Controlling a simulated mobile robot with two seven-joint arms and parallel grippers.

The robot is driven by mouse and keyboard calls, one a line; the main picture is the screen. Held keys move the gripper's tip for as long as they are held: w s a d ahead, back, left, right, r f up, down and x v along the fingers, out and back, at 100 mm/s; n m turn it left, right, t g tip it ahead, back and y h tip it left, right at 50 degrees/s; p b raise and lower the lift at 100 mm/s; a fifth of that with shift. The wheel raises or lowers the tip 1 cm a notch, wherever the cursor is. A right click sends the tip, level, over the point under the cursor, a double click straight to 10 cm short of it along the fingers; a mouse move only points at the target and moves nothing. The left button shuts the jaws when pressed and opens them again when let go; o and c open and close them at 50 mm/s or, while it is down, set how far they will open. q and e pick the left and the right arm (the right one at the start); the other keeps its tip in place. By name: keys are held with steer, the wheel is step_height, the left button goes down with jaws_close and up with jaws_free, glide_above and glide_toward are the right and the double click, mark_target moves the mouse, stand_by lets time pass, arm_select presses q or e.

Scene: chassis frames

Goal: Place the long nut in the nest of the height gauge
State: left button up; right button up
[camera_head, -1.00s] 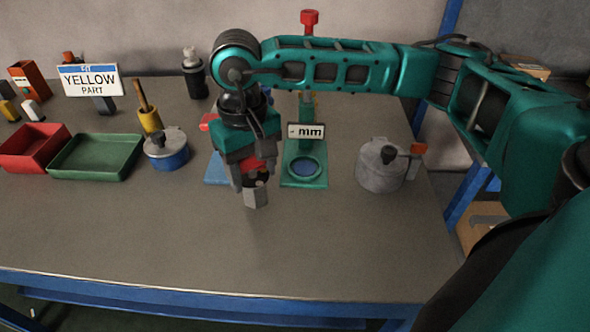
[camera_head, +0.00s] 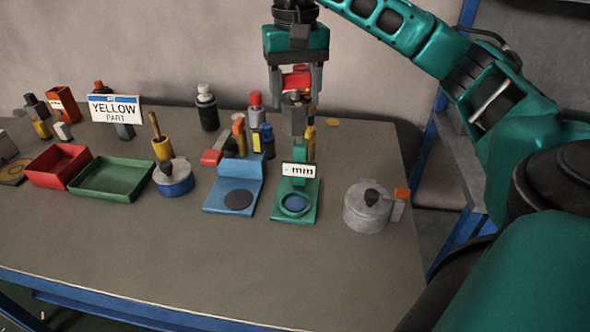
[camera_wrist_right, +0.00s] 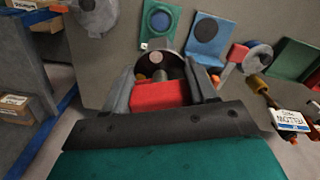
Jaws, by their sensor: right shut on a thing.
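The long nut (camera_head: 293,118) is a grey hexagonal piece. It hangs upright between the fingers of my right gripper (camera_head: 296,90), which is shut on it. The height gauge (camera_head: 305,212) is a green stand with a "- mm" display and a round nest (camera_head: 295,203) with a blue floor; the nest looks empty. In the head view the nut shows above and behind the gauge, well apart from the nest. In the right wrist view the nut's dark end (camera_wrist_right: 160,61) is between the fingertips, and the gauge (camera_wrist_right: 172,12) lies beyond. My left gripper is not in view.
Left of the gauge stands a blue stand (camera_head: 217,206) with a dark disc. A grey lidded pot (camera_head: 367,212) is at the right. Several small upright tools and a red-capped bottle (camera_head: 256,112) stand behind. Green (camera_head: 90,195) and red (camera_head: 38,178) trays sit left. The front tabletop is clear.

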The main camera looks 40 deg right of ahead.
mark_target(295, 130)
steer(key=shift+f+b, duration=1.85)
steer(key=shift+f, duration=8)
steer(key=o, duration=1.3)
steer(key=shift+c, duration=0.2)
steer(key=shift+r, duration=0.1)
step_height(295, 130, up, 12)
steer(key=shift+f+p, duration=0.1)
steer(key=shift+p, duration=0.45)
